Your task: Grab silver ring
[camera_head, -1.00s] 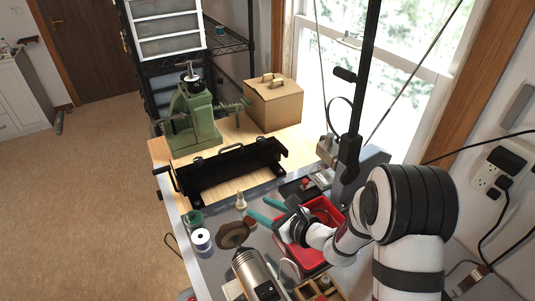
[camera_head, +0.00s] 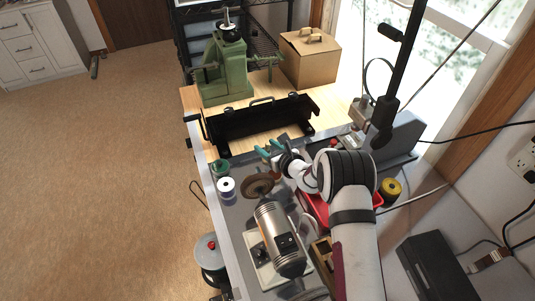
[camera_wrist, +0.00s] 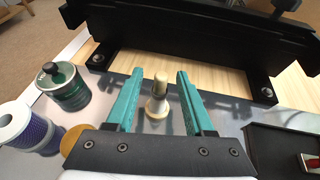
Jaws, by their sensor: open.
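My gripper (camera_wrist: 160,76) is open, with its two teal fingers spread apart. A small pale cone-shaped stand (camera_wrist: 157,104) with a tan rounded top stands upright between the fingers in the wrist view, apart from both. I cannot clearly make out a silver ring on it or elsewhere. In the head view my gripper (camera_head: 267,149) is over the metal bench top near the black tray, and the stand is not distinguishable there.
A black metal tray (camera_head: 230,125) lies just beyond the gripper. A green jar (camera_wrist: 66,88) and a spool (camera_wrist: 31,132) stand to the left. A polishing motor (camera_head: 275,232) with a brown wheel and a red tray (camera_head: 316,207) are nearer.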

